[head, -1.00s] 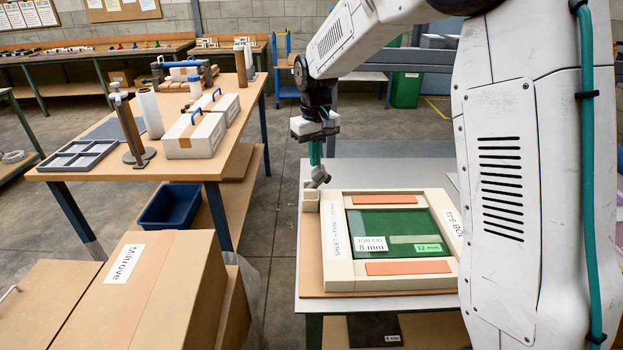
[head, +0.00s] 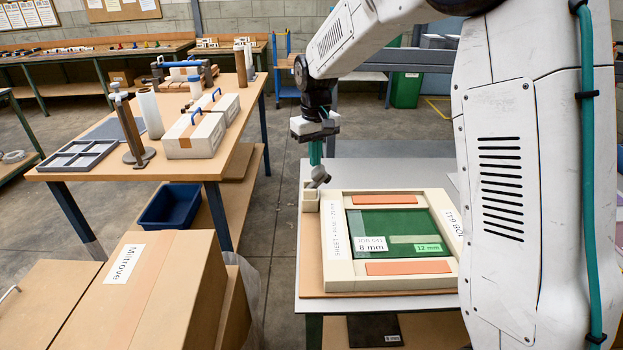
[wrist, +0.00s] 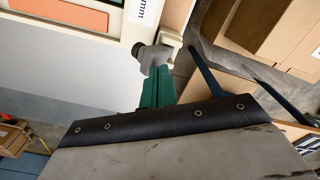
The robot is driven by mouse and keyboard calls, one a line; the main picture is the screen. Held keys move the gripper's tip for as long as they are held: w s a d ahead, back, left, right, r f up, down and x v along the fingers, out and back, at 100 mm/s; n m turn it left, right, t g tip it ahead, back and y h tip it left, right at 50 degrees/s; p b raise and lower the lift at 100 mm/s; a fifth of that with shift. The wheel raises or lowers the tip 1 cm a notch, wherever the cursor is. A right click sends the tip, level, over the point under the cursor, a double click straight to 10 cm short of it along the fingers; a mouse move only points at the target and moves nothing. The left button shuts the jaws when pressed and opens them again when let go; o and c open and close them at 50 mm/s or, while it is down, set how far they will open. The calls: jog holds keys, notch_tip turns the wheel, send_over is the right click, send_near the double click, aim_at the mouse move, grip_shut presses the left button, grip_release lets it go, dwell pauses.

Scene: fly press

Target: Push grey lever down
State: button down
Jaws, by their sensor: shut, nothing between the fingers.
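My gripper (head: 317,168) is shut, pointing down over the left back corner of the cream frame (head: 395,281). A small cream block (head: 310,200) stands at that corner, just below the gripper. In the wrist view the green part of my gripper (wrist: 157,88) ends in a grey piece beside the cream block (wrist: 171,40). A small dark grey knob (wrist: 138,50) shows at its left. I cannot tell whether this knob belongs to the grey lever, nor whether the gripper touches it. No lever can be made out clearly in the head view.
The frame holds a green panel (head: 384,222) and two orange strips. A wooden table (head: 90,172) with boxes and a grey tray (head: 77,157) stands at left. Cardboard boxes (head: 165,285) stand at front left.

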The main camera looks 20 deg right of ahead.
aim_at(315, 171)
jog(key=shift+f, duration=1.9)
jog(key=shift+r, duration=0.15)
jog(key=shift+r, duration=4.45)
jog(key=s+d+r+m, duration=0.1)
jog(key=s, duration=1.8)
jog(key=s+d+r+m+t, duration=0.1)
jog(key=s+d+r, duration=0.1)
jog(key=s, duration=1.7)
